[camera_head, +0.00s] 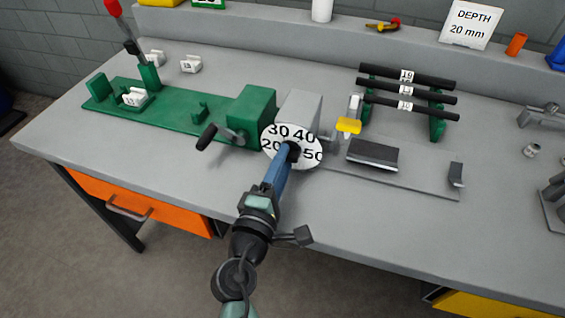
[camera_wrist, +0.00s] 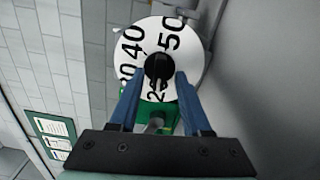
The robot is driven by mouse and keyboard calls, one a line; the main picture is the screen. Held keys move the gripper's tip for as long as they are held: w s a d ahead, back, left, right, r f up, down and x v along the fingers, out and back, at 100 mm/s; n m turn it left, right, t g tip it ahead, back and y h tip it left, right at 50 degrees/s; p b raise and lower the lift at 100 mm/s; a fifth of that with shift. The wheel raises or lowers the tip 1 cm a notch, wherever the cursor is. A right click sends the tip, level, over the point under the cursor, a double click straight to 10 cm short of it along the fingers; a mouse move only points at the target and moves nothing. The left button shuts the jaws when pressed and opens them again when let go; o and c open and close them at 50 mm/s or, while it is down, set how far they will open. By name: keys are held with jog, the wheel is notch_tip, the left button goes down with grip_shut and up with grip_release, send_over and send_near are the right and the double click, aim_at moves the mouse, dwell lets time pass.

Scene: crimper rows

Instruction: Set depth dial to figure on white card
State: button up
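The depth dial (camera_head: 272,153) is a white disc on the grey block at the bench's front edge, with 20, 30, 40 and 50 showing. 30 and 40 sit along its top; no index mark is clear. The white card (camera_head: 471,24) at the back right reads "DEPTH 20 mm". My gripper (camera_head: 290,153) is in front of the dial. In the wrist view its two blue fingers (camera_wrist: 159,76) stand on either side of the dial's black knob (camera_wrist: 158,66), with slight gaps visible. The fingers hide part of the disc (camera_wrist: 186,70).
A green fixture with a crank handle (camera_head: 206,137) stands left of the dial. A yellow-topped part (camera_head: 348,125) and a dark block (camera_head: 373,154) are close on its right. Black rods (camera_head: 407,90) lie on a green rack behind.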

jog(key=b+v, duration=0.1)
jog(key=v, duration=1.2)
jog(key=shift+w+r, duration=0.1)
jog(key=w+d+r+m+t, duration=0.15)
jog(key=r+m, duration=0.25)
jog(key=r, duration=0.4)
jog(key=w+d+r+m+t, duration=0.1)
jog(key=w+r+m, duration=0.25)
jog(key=r, duration=0.55)
jog(key=w+d+r+m+t, duration=0.15)
jog(key=r+m, duration=0.25)
jog(key=r, duration=0.4)
jog(key=s+r+m+t+y, duration=0.25)
jog(key=s+r, duration=0.25)
jog(key=r, duration=0.7)
jog(key=s+r+m+t+y, duration=0.2)
jog(key=s+r+t+y, duration=0.15)
jog(key=r, duration=0.75)
notch_tip(320, 180, up, 18)
jog(key=p, duration=1.9)
